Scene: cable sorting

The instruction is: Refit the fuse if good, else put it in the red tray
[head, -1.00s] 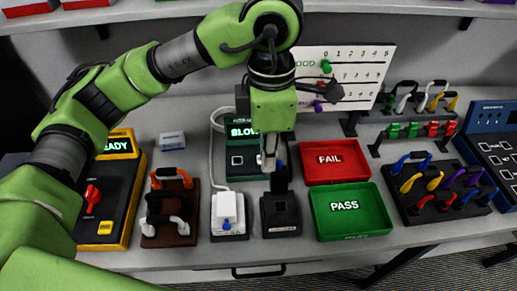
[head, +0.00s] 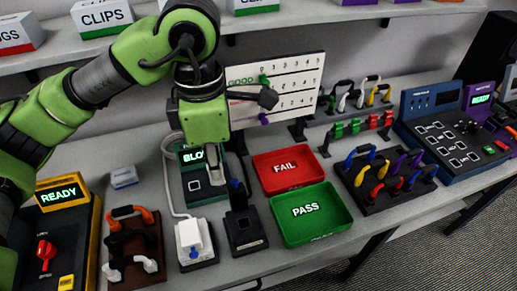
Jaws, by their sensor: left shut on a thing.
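My left gripper (head: 217,175) points down in front of the tester (head: 190,184), whose green display shows "BLO" with the rest covered by the gripper. The gripper is shut on the fuse, which is mostly hidden between the fingers. A black holder (head: 246,232) with an upright black part and a blue piece stands just below and to the right of the fingertips. I cannot tell whether they touch. The red tray (head: 262,184), marked FAIL, lies to the right and looks empty. My right gripper is not in view.
The green PASS tray (head: 283,236) lies in front of the red one. A white unit (head: 193,233) with a cable stands left of the black holder. A cable rack (head: 131,240) and a yellow-black box reading READY (head: 62,214) are further left. A scoreboard (head: 285,75) stands behind.

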